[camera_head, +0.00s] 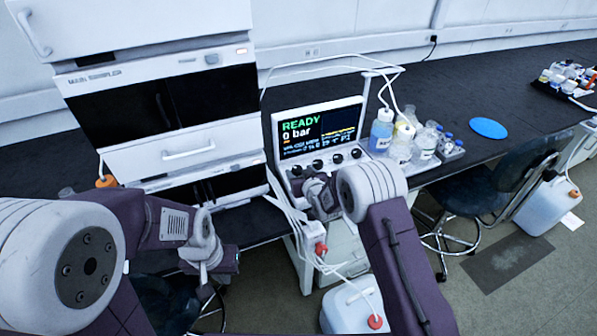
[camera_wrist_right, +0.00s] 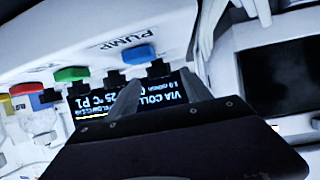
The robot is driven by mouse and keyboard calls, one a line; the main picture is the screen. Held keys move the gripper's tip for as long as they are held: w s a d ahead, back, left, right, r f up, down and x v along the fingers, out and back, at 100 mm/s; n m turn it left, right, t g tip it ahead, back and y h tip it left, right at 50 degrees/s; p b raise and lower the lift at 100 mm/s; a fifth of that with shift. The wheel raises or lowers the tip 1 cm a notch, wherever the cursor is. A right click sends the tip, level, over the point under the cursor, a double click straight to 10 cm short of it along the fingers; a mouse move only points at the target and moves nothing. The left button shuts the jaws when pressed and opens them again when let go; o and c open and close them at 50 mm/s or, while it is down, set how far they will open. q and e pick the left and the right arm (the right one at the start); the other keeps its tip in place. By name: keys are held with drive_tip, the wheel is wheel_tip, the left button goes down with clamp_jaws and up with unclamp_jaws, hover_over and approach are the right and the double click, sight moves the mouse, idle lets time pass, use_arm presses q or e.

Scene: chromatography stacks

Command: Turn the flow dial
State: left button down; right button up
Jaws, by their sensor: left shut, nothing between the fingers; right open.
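The pump unit (camera_head: 283,130) has a lit display reading READY, 0 bar, with a row of black dials (camera_head: 337,158) below it. In the right wrist view, the panel marked PUMP (camera_wrist_right: 130,40) appears upside down, with a blue-capped dial (camera_wrist_right: 138,55) and a green-capped dial (camera_wrist_right: 72,74). Which one is the flow dial I cannot tell. My right gripper (camera_head: 318,190) is open in front of the leftmost dials; its fingertips (camera_wrist_right: 158,76) lie around the blue-capped dial's black part in the picture, contact unclear. My left gripper (camera_head: 228,262) is shut and empty, low at the left.
The sampler stack (camera_head: 160,80) stands left of the pump. Bottles (camera_head: 381,130) stand in a tray at its right, with tubing arching above. A blue disc (camera_head: 488,128) lies on the dark bench (camera_head: 455,80). A chair (camera_head: 480,190) and a white jug (camera_head: 352,305) stand below.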

drive_tip(key=shift+x, duration=0.95)
clamp_jaws()
